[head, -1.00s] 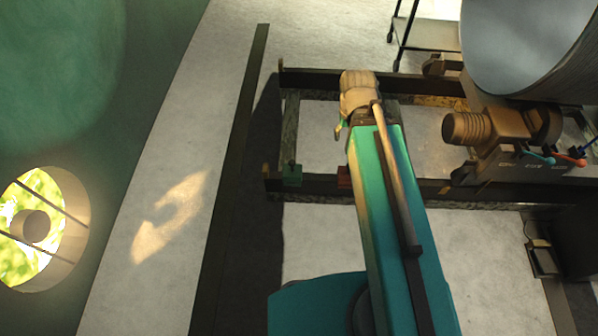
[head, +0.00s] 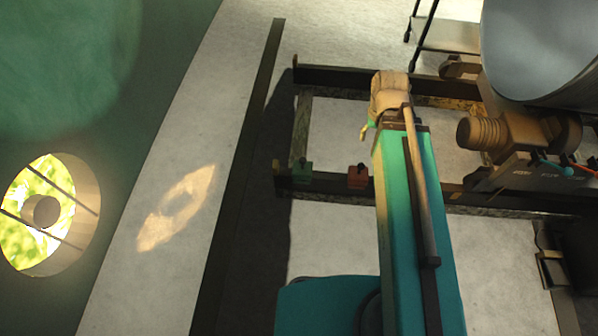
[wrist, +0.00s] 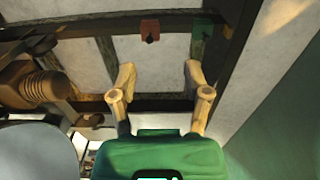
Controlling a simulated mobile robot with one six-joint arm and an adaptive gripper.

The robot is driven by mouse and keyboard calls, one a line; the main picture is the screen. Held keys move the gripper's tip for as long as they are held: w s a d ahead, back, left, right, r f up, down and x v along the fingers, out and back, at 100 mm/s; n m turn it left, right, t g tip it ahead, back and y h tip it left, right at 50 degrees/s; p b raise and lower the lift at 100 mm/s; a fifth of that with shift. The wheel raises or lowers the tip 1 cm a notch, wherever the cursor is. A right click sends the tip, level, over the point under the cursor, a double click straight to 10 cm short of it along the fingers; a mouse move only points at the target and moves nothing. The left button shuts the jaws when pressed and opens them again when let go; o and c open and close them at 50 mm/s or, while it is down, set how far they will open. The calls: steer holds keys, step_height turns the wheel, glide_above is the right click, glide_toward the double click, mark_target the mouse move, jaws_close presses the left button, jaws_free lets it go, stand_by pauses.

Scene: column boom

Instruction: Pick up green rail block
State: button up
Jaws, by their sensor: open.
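The green rail block (head: 302,172) sits on the near dark rail in the head view, close to its left end. A small dark green shape, which looks like the same block, shows at the upper right in the wrist view (wrist: 226,30). My gripper (wrist: 159,68) is open and empty, with its two tan fingers spread apart. In the head view my arm stands to the right of the block, and the fingertips are mostly hidden.
A red block (head: 357,177) sits on the same rail, right of the green one; it also shows in the wrist view (wrist: 150,31). A ribbed motor (head: 490,133) and a large grey drum (head: 548,45) stand at the right. A green wall (head: 80,90) curves along the left.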

step_height(320, 180, down, 4)
steer(key=w+m+b, duration=0.1)
steer(key=w+b, duration=0.2)
steer(key=b, duration=0.1)
steer(key=m+b, duration=1.5)
steer(key=b, duration=2.3)
glide_toward(303, 159)
steer(key=shift+s+d+f, duration=0.1)
steer(key=shift+d, duration=0.15)
steer(key=shift+w+a+f, duration=0.2)
steer(key=shift+a+f, duration=0.1)
steer(key=shift+a, duration=0.05)
steer(key=shift+f, duration=0.1)
step_height(303, 159, down, 8)
steer(key=b, duration=0.8)
steer(key=shift+f+b, duration=0.25)
steer(key=shift+b, duration=0.15)
